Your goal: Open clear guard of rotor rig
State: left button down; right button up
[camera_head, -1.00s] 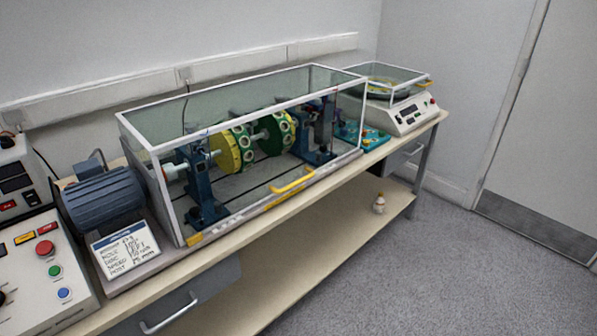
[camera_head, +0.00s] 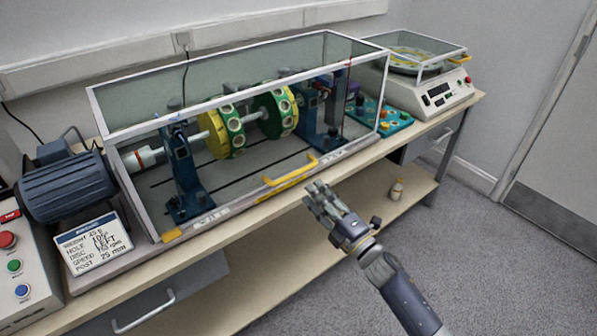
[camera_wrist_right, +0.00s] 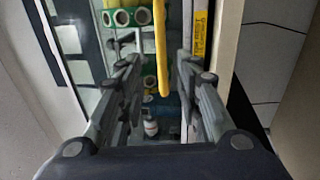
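The clear guard (camera_head: 150,185) is a glass box with a white frame. It stands shut over the rotor rig, whose yellow and green discs (camera_head: 222,133) sit on a shaft. A yellow handle (camera_head: 290,171) is on the guard's lower front. My right gripper (camera_head: 318,190) is just in front of and below the handle's right end, apart from it in the head view. In the right wrist view the fingers (camera_wrist_right: 155,90) are open, and the yellow handle (camera_wrist_right: 161,50) shows between and beyond them. I cannot tell whether they touch it. My left gripper is not in view.
A blue motor (camera_head: 68,185) and a handwritten card (camera_head: 93,242) stand left of the guard. A control box (camera_head: 18,258) is at far left. A teal tray (camera_head: 385,119) and a covered scale (camera_head: 432,95) stand right.

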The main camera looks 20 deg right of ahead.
aim_at(296, 174)
jog(key=b+x, duration=0.1)
jog(key=x, duration=0.7)
jog(key=shift+w+f, duration=0.1)
jog(key=shift+f, duration=0.05)
jog(key=shift+w+a, duration=0.15)
jog(key=shift+w, duration=0.35)
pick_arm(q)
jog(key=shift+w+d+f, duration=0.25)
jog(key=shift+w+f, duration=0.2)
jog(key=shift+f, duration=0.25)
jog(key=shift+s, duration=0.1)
pick_arm(e)
jog(key=shift+c, duration=0.4)
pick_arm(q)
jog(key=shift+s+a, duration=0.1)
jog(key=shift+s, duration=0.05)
pick_arm(e)
grip_shut()
